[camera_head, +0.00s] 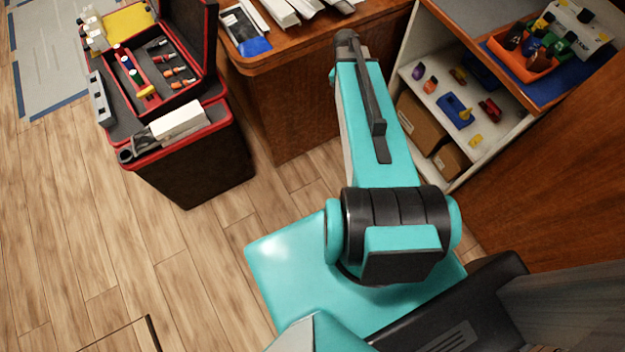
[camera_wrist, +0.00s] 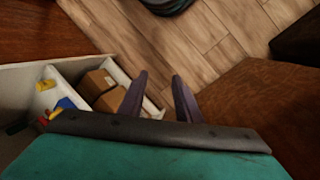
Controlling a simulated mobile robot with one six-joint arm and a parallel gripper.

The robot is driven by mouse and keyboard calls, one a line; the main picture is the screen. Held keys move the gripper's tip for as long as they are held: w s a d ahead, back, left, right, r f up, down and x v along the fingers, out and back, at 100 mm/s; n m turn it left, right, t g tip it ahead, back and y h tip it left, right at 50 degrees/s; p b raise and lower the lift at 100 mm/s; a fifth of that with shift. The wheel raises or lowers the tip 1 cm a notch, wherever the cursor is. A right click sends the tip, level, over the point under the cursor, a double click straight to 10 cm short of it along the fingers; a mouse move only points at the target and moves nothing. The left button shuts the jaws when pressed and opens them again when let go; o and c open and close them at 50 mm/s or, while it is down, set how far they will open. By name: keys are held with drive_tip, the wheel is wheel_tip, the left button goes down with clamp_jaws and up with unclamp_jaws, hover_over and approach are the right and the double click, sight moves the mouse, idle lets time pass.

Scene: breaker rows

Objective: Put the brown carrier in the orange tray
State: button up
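The orange tray (camera_head: 507,63) sits on the upper counter at the upper right of the head view. It holds several small dark-topped pieces, one of them dark brown (camera_head: 513,38), others blue and green. I cannot tell for sure whether the dark brown piece is the brown carrier. A small yellow-brown piece (camera_head: 458,76) lies on the shelf below. My gripper (camera_wrist: 160,77) is open in the wrist view, with nothing between its fingers, above the floor beside the shelf unit. Its fingers cannot be made out in the head view.
The white shelf (camera_head: 440,98) holds a blue piece (camera_head: 456,112), a red piece (camera_head: 490,109) and other small parts, with cardboard boxes (camera_head: 420,122) underneath. A wooden desk (camera_head: 300,100) stands left of my arm. An open red-edged toolbox (camera_head: 190,135) stands further left, with bare floor in front.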

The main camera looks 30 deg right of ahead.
drive_tip(key=s+a+f+n+g, duration=0.1)
drive_tip(key=s+a+f+n, duration=0.4)
drive_tip(key=s+a+f, duration=0.3)
drive_tip(key=s+a+f+n+g+y, duration=0.1)
drive_tip(key=s+a+f+n, duration=0.4)
drive_tip(key=a, duration=1.2)
drive_tip(key=s+f, duration=0.3)
drive_tip(key=s, duration=0.2)
drive_tip(key=shift+s+a+f+g, duration=0.15)
drive_tip(key=shift+s+g, duration=0.1)
drive_tip(key=shift+g, duration=0.05)
